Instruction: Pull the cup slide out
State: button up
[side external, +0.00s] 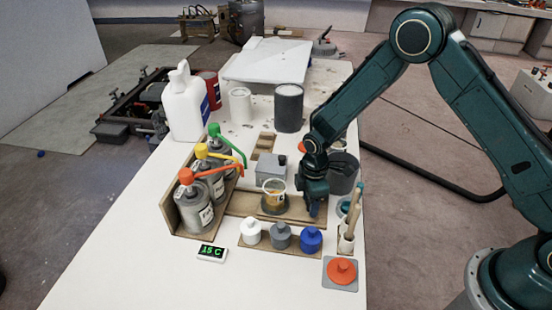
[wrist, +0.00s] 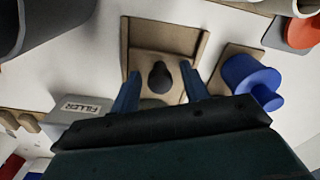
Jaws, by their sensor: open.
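The cup slide shows in the wrist view as a tan wooden piece with a dark rounded knob (wrist: 160,78) on it, lying in a wooden track (wrist: 160,38) with raised edges. In the side view the track (side external: 238,206) runs left to right, and a clear cup (side external: 273,198) with amber contents stands over it. My gripper (side external: 314,205) is low at the track's right end. In the wrist view my gripper (wrist: 160,88) is open, with one finger either side of the knob and visible gaps. The knob is hidden in the side view.
A grey FILLER box (wrist: 85,110) stands beside the track. White, grey and blue (side external: 311,239) capped pieces stand in front. Pump bottles (side external: 195,205) are at left, a dark grey pot (side external: 343,172) behind my gripper, a brush holder (side external: 347,237) at right.

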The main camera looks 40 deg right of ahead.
jog(key=shift+f, duration=0.2)
grip_shut()
jog(key=shift+s+d, duration=0.1)
